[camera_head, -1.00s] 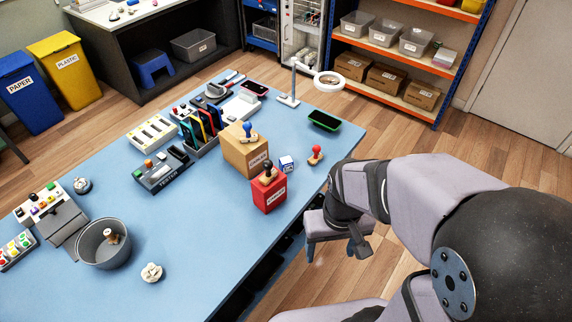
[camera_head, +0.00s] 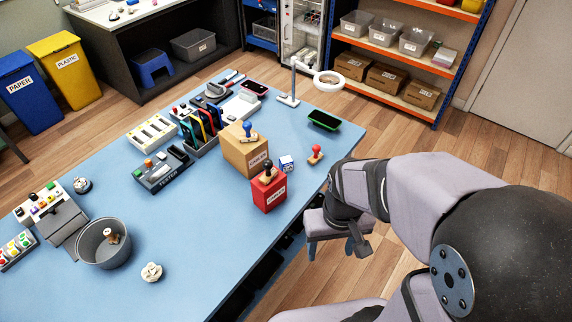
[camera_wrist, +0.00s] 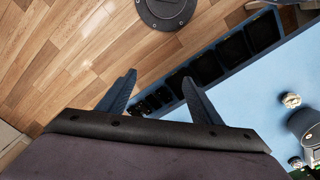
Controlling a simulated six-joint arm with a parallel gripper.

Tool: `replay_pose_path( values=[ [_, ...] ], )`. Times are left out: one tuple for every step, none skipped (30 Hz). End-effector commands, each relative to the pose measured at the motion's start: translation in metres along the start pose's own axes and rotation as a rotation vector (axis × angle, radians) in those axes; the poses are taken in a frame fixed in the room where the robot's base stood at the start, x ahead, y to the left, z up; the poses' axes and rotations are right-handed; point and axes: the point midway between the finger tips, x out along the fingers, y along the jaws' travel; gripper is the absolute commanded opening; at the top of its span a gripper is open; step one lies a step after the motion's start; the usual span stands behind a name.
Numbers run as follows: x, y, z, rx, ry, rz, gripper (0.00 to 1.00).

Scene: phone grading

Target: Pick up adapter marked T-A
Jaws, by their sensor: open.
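Small pale plug adapters show in the head view: one (camera_head: 152,272) on the near part of the blue table, one (camera_head: 82,185) farther back left, and a brownish-white piece (camera_head: 112,237) inside the grey round bin (camera_head: 83,255). No T-A mark is readable on any of them. In the wrist view a pale adapter (camera_wrist: 291,100) lies on the table at the right edge, beside the bin. My gripper (camera_head: 332,248) is open and empty, off the table's right edge and far from the adapters. Its blue fingers (camera_wrist: 159,79) point over the floor and table edge.
A red box (camera_head: 270,195) and a cardboard box (camera_head: 240,157), with stamps on top, stand near the table's right edge. A tester (camera_head: 162,172), a green tray (camera_head: 323,121) and a ring lamp (camera_head: 329,81) stand farther back. The table's front middle is mostly clear.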

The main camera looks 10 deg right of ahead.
Motion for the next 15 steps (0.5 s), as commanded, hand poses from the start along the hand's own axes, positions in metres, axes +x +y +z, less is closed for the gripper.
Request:
replay_pose_path(
  values=[
    [0.003, 0.002, -0.004, 0.0, 0.009, 0.004, 0.59],
    [0.005, 0.003, -0.009, -0.001, 0.019, 0.008, 0.59],
    [0.008, 0.006, -0.016, -0.003, 0.037, 0.016, 0.59],
    [0.012, 0.009, -0.024, -0.006, 0.054, 0.023, 0.59],
    [0.015, 0.012, -0.033, -0.009, 0.075, 0.03, 0.59],
    [0.021, 0.017, -0.047, -0.015, 0.109, 0.043, 0.59],
    [0.026, 0.021, -0.059, -0.02, 0.138, 0.052, 0.59],
    [0.031, 0.026, -0.073, -0.026, 0.171, 0.062, 0.59],
    [0.038, 0.032, -0.093, -0.037, 0.22, 0.075, 0.59],
    [0.044, 0.037, -0.11, -0.048, 0.26, 0.085, 0.59],
    [0.05, 0.041, -0.127, -0.06, 0.302, 0.093, 0.59],
    [0.058, 0.046, -0.149, -0.078, 0.359, 0.102, 0.59],
    [0.064, 0.05, -0.167, -0.093, 0.405, 0.106, 0.59],
    [0.069, 0.053, -0.184, -0.109, 0.451, 0.109, 0.59],
    [0.077, 0.056, -0.206, -0.132, 0.512, 0.109, 0.59]
  ],
)
